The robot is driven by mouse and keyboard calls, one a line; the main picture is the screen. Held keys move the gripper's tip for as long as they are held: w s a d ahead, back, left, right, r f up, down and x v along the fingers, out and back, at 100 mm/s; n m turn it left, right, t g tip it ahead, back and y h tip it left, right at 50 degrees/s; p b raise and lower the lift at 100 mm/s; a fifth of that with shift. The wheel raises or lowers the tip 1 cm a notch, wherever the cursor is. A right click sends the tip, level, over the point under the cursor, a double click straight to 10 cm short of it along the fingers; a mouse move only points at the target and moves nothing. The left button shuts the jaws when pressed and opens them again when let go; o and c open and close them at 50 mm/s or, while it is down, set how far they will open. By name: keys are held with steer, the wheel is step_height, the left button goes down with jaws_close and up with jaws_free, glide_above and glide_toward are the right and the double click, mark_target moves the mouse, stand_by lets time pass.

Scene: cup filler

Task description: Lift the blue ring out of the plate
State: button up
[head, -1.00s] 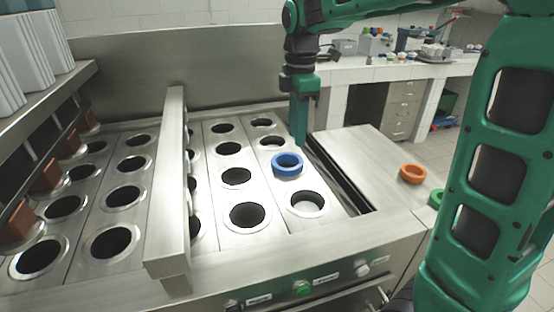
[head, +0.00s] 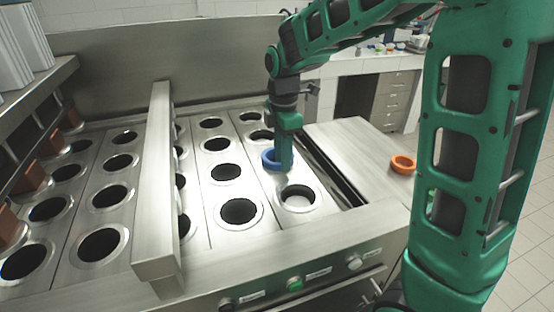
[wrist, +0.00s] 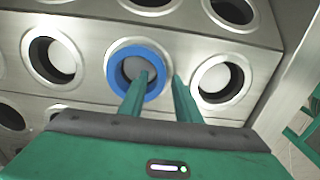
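The blue ring (head: 268,158) sits at a hole in the right-hand column of the metal plate (head: 258,190). My gripper (head: 284,168) is at the ring and hides its right part in the head view. My gripper (wrist: 161,74) is open there. One fingertip is over the ring's opening and the other is just outside its right side, with the ring's wall between them. I cannot tell how deep the fingertips reach or whether they touch the ring.
An orange ring (head: 403,163) lies on the flat metal top at the right. A raised metal bar (head: 160,170) crosses the plate left of the ring. Open holes surround the blue ring. A long dark slot (head: 335,175) runs to its right.

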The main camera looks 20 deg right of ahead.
steer(key=shift+f, duration=0.15)
jaws_close()
